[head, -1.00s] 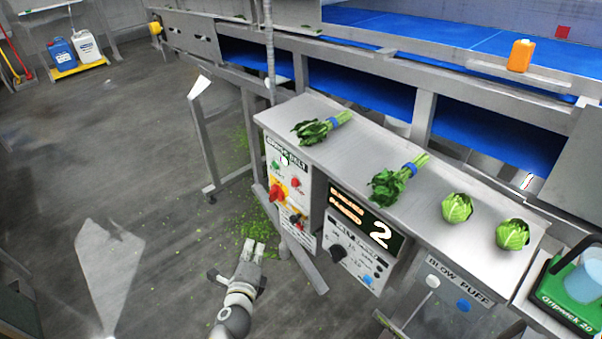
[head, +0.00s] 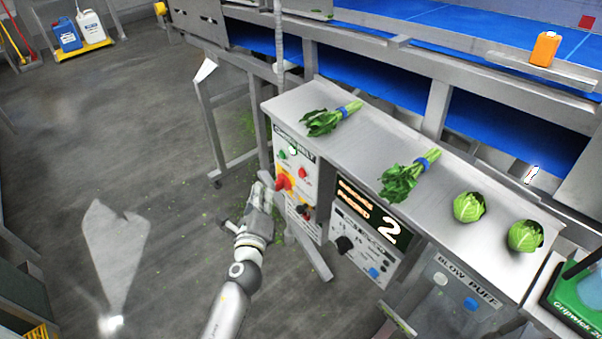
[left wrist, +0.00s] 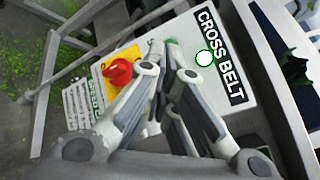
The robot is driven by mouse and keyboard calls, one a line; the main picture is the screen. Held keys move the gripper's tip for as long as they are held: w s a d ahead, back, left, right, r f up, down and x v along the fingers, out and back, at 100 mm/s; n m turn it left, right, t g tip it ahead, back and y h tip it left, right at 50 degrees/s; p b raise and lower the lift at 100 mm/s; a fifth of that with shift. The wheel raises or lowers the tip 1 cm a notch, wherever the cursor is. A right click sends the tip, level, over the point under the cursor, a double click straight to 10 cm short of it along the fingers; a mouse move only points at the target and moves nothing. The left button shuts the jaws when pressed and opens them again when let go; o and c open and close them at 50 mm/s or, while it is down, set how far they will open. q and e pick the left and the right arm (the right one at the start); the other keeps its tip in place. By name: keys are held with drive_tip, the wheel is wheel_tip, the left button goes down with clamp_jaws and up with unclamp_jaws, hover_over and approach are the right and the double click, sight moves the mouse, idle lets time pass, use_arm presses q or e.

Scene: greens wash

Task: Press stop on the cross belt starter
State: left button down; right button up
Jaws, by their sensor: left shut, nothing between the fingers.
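The cross belt starter (head: 311,190) is a pale panel on the front of the steel bench, labelled CROSS BELT. The fingers hide the red button there. Contact cannot be told.
Greens bunches (head: 403,180) and lettuces (head: 469,207) lie on the bench top (head: 350,145). A steel stand (head: 208,125) is to the left. The floor at left is mostly clear.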

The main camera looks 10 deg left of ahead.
sight(303, 173)
use_arm(q)
drive_tip(key=w+d+b, duration=0.1)
drive_tip(key=w+d, duration=0.4)
drive_tip(key=w, duration=0.1)
drive_tip(key=shift+w, duration=0.15)
idle(0.8)
idle(0.6)
drive_tip(key=shift+w+d, duration=0.25)
drive_tip(key=shift+w, duration=0.05)
drive_tip(key=shift+w+d+b, duration=0.3)
drive_tip(key=shift+w+b, duration=0.05)
drive_tip(key=shift+b, duration=0.05)
idle(1.0)
drive_tip(key=shift+a, duration=0.1)
drive_tip(key=shift+s+a, duration=0.45)
drive_tip(key=shift+s, duration=0.2)
